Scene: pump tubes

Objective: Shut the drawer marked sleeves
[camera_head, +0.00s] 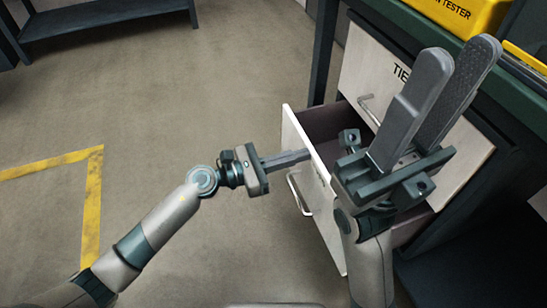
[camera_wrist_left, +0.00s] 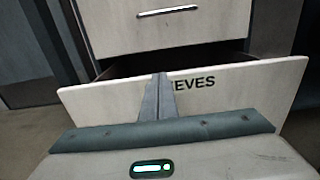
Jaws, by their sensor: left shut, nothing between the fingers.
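The sleeves drawer (camera_head: 325,215) is pulled out of the cabinet, with its pale front panel and bar handle facing left in the head view. In the left wrist view its front (camera_wrist_left: 235,85) shows the letters "EVES"; my fingers cover the start of the word. The dark inside shows behind the panel. My left gripper (camera_head: 307,154) is shut and empty, its fingertips at the panel's upper part; I cannot tell whether they touch. It also shows in the left wrist view (camera_wrist_left: 158,78). My right gripper (camera_head: 458,58) is open and empty, raised in front of the cabinet and hiding part of the drawer.
Above is a shut drawer (camera_head: 378,75) with a label starting "TIE" and a bar handle, also in the left wrist view (camera_wrist_left: 160,30). A yellow tester (camera_head: 460,12) sits on the green bench top. Open floor (camera_head: 190,110) with yellow tape (camera_head: 95,190) lies left.

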